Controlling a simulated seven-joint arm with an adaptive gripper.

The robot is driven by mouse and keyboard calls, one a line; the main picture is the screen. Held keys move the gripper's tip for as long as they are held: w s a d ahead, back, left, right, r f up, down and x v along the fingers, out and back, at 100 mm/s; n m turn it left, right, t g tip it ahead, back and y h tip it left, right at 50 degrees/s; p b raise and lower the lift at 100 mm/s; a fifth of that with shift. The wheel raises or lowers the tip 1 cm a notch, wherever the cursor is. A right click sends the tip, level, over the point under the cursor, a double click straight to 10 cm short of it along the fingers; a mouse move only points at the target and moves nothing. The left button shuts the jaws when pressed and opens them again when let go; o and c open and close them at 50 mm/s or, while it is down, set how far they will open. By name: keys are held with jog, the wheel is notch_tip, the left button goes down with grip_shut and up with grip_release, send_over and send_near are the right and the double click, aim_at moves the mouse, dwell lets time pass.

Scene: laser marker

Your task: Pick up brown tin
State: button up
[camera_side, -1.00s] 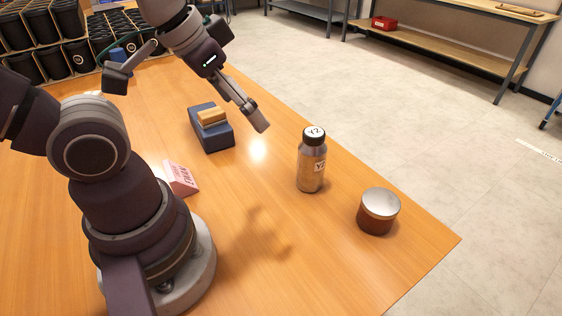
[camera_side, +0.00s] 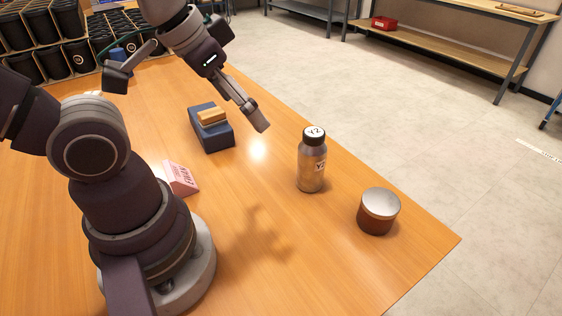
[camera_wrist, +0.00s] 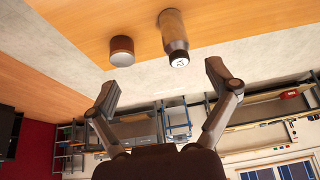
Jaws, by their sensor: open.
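The brown tin (camera_side: 376,219) is a short round tin with a silver lid. It stands on the wooden table near its right corner in the side view. In the wrist view the tin (camera_wrist: 121,49) shows upside down, left of the bottle. My gripper (camera_side: 188,103) is open and empty, raised above the table to the left of the tin and well apart from it. In the wrist view the fingers of my gripper (camera_wrist: 166,92) are spread wide with nothing between them.
A bottle (camera_side: 311,165) marked Y2 stands upright just left of the tin. A blue block with a tan piece on top (camera_side: 212,133) and a pink wedge (camera_side: 182,178) lie farther left. Several dark canisters (camera_side: 47,62) stand at the back left. The table (camera_side: 330,265) is clear around the tin.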

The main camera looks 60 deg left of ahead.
jog(key=shift+o, duration=0.5)
jog(key=m+g+h, duration=0.2)
jog(key=m+h, duration=0.1)
jog(key=m, duration=0.5)
send_over(375, 200)
jog(key=s+a, duration=0.1)
jog(key=s, duration=0.1)
notch_tip(375, 200, down, 10)
jog(key=f, duration=0.1)
jog(key=x, duration=0.9)
jog(key=shift+w+a+f, duration=0.1)
jog(key=shift+a+f, duration=0.2)
jog(key=shift+f, duration=0.15)
jog(key=c, duration=1.3)
